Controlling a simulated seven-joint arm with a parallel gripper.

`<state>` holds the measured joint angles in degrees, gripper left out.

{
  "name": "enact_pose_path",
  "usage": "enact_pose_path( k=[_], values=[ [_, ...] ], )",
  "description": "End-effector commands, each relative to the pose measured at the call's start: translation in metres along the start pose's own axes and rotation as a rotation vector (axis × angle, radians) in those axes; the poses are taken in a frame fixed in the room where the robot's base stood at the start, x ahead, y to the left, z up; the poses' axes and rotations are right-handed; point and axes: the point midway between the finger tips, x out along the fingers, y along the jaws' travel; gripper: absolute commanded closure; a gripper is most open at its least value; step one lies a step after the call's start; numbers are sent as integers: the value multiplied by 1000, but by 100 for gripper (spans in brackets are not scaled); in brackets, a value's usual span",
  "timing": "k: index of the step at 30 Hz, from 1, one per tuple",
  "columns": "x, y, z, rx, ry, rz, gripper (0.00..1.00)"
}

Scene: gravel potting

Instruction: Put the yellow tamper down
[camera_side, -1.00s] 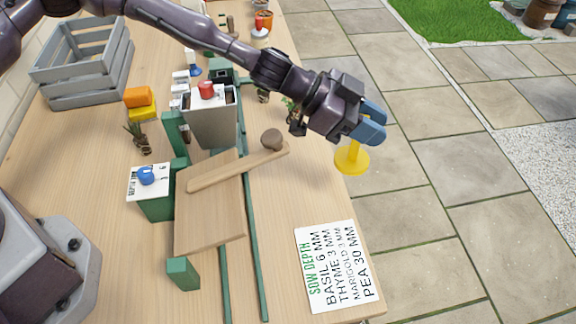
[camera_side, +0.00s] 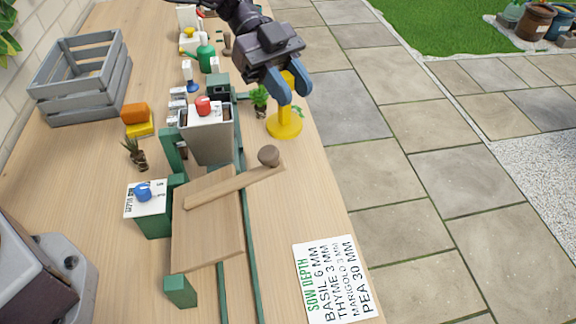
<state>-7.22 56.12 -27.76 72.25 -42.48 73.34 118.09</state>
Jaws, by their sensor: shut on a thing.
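The yellow tamper (camera_side: 285,125) has a round flat base and an upright stem. It is near the right edge of the wooden bench, to the right of a small green plant. My gripper (camera_side: 289,90) points down with its blue fingers around the tamper's stem, shut on it. The tamper looks upright, base down. I cannot tell whether its base touches the bench or hangs just above it.
A small plant (camera_side: 260,97) stands close to the left of the tamper. A grey bin with a red knob (camera_side: 203,106) and a wooden lever with a round knob (camera_side: 268,156) are nearby. A sow-depth card (camera_side: 335,280) lies at the front right. A grey crate (camera_side: 80,85) stands at the left.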

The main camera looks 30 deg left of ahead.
Motion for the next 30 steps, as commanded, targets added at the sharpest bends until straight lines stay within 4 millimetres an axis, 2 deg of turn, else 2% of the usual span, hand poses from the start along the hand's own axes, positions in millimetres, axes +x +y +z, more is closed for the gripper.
enact_pose_path(
  k=[3,9,12,17,24,30],
  values=[
    [16,1,31,-6,3,3,100],
    [38,0,75,-5,2,2,100],
    [44,0,89,-3,2,0,100],
    [49,0,99,-2,2,-1,100],
    [65,0,132,-4,2,0,100],
    [68,0,137,0,2,-1,100]
  ],
)
